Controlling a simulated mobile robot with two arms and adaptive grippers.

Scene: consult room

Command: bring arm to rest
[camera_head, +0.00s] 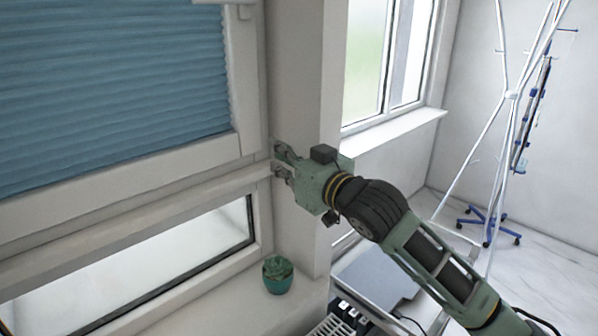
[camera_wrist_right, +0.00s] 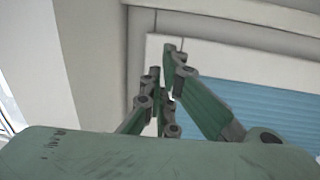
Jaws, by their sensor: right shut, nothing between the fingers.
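My right arm (camera_head: 400,235) reaches in from the lower right in the head view. Its green gripper (camera_head: 279,160) is in front of the window frame's right edge, beside the white wall pillar. In the right wrist view the fingers (camera_wrist_right: 168,75) are together and hold nothing. Behind them are the white window frame and the blue pleated blind (camera_wrist_right: 265,105). I cannot tell whether the fingertips touch the frame. My left gripper is in neither view.
A small potted plant (camera_head: 278,274) stands on the sill below the gripper. A grey-topped table or cart (camera_head: 382,276) is under my right arm. A wheeled stand (camera_head: 490,225) with poles is at the right, on open marble floor. A second window (camera_head: 385,60) is behind.

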